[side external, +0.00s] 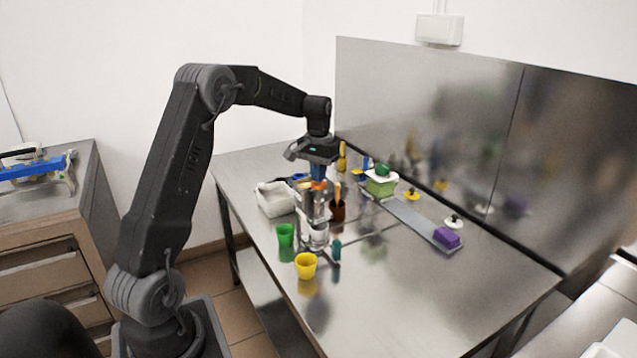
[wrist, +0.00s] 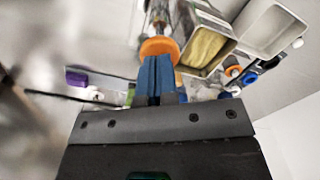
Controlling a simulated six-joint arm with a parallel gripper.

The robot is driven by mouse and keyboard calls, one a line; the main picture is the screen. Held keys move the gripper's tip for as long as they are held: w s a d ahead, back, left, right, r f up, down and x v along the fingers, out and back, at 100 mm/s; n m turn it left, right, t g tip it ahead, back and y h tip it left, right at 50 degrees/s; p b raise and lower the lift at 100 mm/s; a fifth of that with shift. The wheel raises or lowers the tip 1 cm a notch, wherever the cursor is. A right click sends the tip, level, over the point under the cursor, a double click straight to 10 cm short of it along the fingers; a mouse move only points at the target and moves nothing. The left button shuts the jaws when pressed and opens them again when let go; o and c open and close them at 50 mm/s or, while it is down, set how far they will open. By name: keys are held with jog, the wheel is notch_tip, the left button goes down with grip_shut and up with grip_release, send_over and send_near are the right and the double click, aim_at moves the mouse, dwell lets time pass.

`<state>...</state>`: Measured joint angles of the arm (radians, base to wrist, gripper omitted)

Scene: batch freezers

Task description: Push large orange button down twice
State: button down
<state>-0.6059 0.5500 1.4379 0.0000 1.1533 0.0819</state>
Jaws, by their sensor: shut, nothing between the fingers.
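The large orange button (wrist: 159,47) shows as a round orange disc in the wrist view, right at the tips of my blue fingers. In the side external view the orange button (side external: 318,185) sits on top of a silver machine (side external: 316,207), directly below my gripper. My gripper (wrist: 155,62) is shut, with its two blue fingers together and nothing between them. It points down at the button in the side external view (side external: 318,178). The fingertips look to be touching the button or very close above it; I cannot tell which. The fingers hide part of the button.
A green cup (side external: 286,235) and a yellow cup (side external: 306,266) stand in front of the machine. A white container (side external: 274,198) is to its left. A green box (side external: 381,184) and a purple block (side external: 446,237) are to the right. The table's front right is clear.

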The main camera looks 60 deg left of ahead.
jog(key=shift+f, duration=1.55)
dwell(0.4)
jog(key=shift+r, duration=2.35)
jog(key=shift+f, duration=0.25)
